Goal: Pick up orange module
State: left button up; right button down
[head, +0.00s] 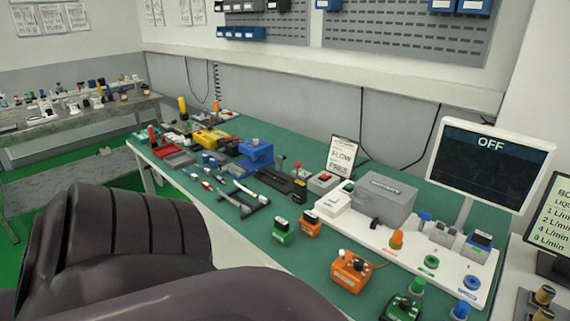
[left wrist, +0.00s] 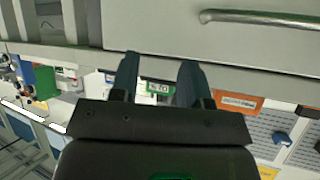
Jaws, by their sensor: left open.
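An orange module (head: 311,224) stands on the green bench top, just right of a green module (head: 283,230). A larger orange box (head: 351,271) with knobs and a cable stands nearer the front edge. I cannot tell which of the two the task means. My right gripper is in neither view.
A white board (head: 420,262) with a grey box (head: 380,200) and several knobs lies at the bench's right. A monitor reading OFF (head: 490,163) stands behind it. In the left wrist view, a grey panel with a bar handle (left wrist: 255,18) fills the top.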

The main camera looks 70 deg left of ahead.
aim_at(310, 223)
jog(key=k+j+u, duration=0.1)
jog(key=u, duration=1.65)
jog(key=k+j, duration=0.05)
